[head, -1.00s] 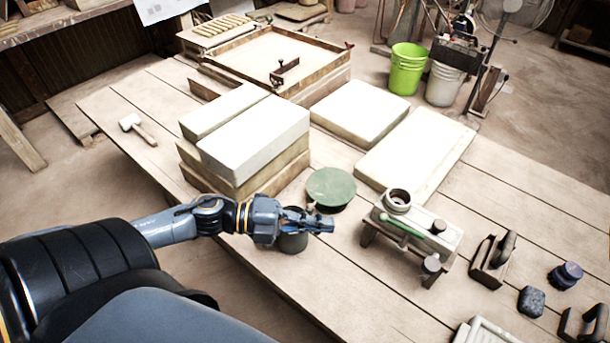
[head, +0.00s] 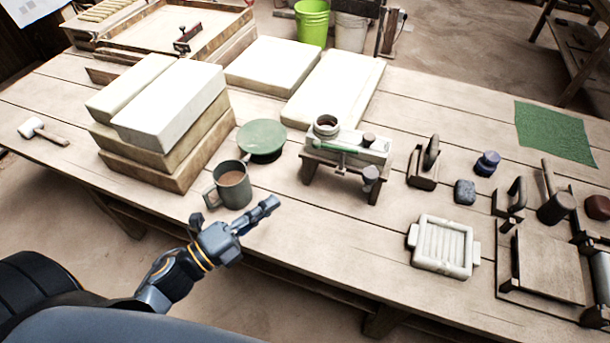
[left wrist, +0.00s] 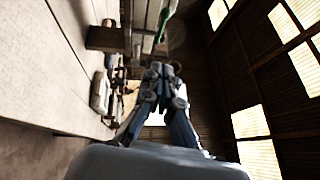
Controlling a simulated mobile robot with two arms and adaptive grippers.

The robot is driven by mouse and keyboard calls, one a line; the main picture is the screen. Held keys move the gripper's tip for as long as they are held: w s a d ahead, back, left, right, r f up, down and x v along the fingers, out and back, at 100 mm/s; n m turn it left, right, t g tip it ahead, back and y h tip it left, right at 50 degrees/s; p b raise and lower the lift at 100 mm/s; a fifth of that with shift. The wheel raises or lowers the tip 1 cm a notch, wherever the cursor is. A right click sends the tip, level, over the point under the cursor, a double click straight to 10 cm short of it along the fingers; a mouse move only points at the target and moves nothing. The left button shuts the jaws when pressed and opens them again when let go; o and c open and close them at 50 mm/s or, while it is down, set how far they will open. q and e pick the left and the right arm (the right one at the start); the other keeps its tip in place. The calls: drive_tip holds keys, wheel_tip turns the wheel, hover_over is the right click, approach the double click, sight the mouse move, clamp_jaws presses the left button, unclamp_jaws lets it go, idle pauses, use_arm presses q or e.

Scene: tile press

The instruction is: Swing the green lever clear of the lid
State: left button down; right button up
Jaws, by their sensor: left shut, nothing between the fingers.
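The green lever (head: 334,147) lies along the front of a small pale box on a dark wooden stand (head: 345,165). The box's pale top (head: 352,142), which may be the lid, carries a dark knob (head: 368,139) and a round pot (head: 326,126). My left gripper (head: 272,203) is shut and empty, above the table's front part, in front and to the left of the stand, apart from the lever. In the left wrist view its fingertips (left wrist: 162,70) are together, and a green bar (left wrist: 163,22), probably the lever, shows beyond them. My right gripper is not in view.
A green round disc (head: 262,138) is left of the stand. Stacked pale blocks (head: 168,108) are further left. A white ribbed tray (head: 443,246) lies at front right. Bare planks are in front of the stand.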

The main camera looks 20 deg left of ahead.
use_arm(q)
drive_tip(key=p, duration=0.2)
approach(336, 148)
drive_tip(key=w+p, duration=0.1)
drive_tip(key=w, duration=0.3)
drive_tip(key=shift+w+p, duration=0.1)
drive_tip(key=shift+p, duration=0.3)
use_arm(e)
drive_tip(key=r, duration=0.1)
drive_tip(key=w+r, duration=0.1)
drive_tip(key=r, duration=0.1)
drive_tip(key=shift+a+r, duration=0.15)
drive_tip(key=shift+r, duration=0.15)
